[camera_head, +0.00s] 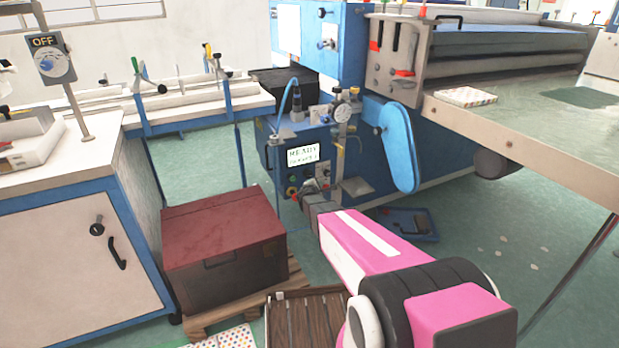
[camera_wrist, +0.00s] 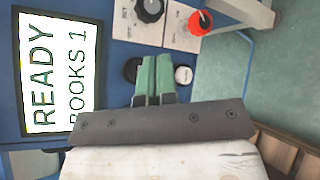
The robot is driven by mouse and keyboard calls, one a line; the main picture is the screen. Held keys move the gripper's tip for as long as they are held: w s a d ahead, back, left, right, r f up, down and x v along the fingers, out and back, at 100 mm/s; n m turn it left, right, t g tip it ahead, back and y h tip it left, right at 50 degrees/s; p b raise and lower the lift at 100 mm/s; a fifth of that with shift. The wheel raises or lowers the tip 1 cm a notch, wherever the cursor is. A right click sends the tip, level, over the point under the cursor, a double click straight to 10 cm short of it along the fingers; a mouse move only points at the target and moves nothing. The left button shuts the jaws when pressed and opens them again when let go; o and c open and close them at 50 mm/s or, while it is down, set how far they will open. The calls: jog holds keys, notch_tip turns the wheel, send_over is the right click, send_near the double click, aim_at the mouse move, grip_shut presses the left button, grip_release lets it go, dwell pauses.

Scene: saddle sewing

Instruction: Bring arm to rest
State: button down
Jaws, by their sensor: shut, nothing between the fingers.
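My pink and black arm reaches from the lower right of the head view to the blue machine's control panel (camera_head: 290,172). My gripper (camera_head: 308,188) is small there, close to the panel's buttons, and partly blends with them. In the wrist view my gripper (camera_wrist: 155,62) shows two green fingers pressed together with nothing between them. The fingertips lie between a dark round button (camera_wrist: 131,70) and a white round button (camera_wrist: 183,74). I cannot tell whether they touch the panel. The lit display (camera_wrist: 60,72) reads "READY" and "BOOKS 1"; it also shows in the head view (camera_head: 303,154).
A dark red box (camera_head: 222,235) on a pallet stands left of my arm. A slatted wooden piece (camera_head: 310,318) lies below it. A white-topped cabinet (camera_head: 75,245) is at left. A large table (camera_head: 540,140) extends at right. Green floor (camera_head: 480,235) is open right of my arm.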

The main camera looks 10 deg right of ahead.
dwell(0.3)
jog(key=s+d+r+m+g+h, duration=0.15)
jog(key=s+d+m+g, duration=0.25)
jog(key=s+m, duration=0.4)
jog(key=s+d+r+m+g+y, duration=0.1)
jog(key=s+d+r+m+g, duration=0.3)
jog(key=s, duration=0.7)
jog(key=s+a+m+g+y, duration=0.3)
jog(key=s+a, duration=0.1)
jog(key=s, duration=0.4)
jog(key=s+a+m+g+y, duration=0.2)
jog(key=s+a+m+y, duration=0.2)
jog(key=s, duration=0.4)
jog(key=shift+a+r+g, duration=0.25)
jog(key=shift+r+g, duration=0.15)
jog(key=shift+s, duration=0.1)
